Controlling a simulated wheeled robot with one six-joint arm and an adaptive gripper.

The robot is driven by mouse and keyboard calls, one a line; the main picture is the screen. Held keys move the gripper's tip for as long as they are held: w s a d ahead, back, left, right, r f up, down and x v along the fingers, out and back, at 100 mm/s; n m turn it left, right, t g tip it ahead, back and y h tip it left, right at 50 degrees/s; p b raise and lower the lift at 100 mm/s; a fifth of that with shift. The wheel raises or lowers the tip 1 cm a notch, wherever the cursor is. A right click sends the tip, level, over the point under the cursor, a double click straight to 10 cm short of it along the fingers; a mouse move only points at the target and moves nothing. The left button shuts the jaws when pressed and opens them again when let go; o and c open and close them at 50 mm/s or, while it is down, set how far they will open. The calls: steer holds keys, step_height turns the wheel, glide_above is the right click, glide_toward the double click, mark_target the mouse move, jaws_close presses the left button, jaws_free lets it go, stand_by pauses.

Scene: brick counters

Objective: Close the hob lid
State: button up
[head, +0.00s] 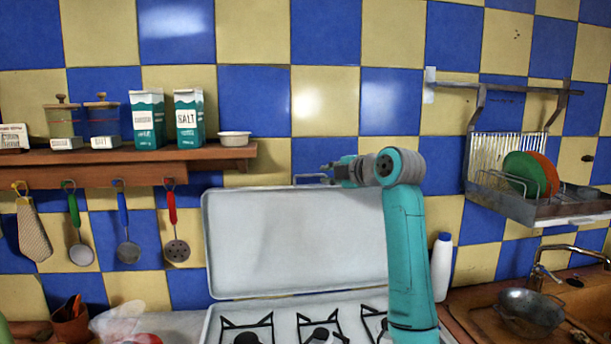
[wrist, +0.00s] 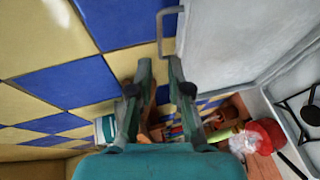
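The hob lid (head: 290,245) is a white panel standing open, upright behind the hob (head: 285,318) and against the tiled wall. It also fills the upper right of the wrist view (wrist: 225,40). A thin grey bar handle (wrist: 160,35) sits on its top edge and partly shows in the head view (head: 297,179). My gripper (head: 326,173) is at the lid's top edge, by the handle. In the wrist view my gripper (wrist: 158,62) has its two fingers apart, with the handle's near end right at the fingertips. I cannot tell whether they touch it.
A shelf (head: 130,155) with cartons and jars is on the left, utensils hanging below. A dish rack (head: 545,205) hangs at right above the sink. A white bottle (head: 441,268) stands right of my arm. Black pan supports (head: 247,328) show on the hob.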

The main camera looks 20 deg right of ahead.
mark_target(310, 175)
steer(key=x, duration=0.9)
steer(key=shift+w+a+f, duration=0.1)
steer(key=shift+w, duration=0.25)
jaws_close()
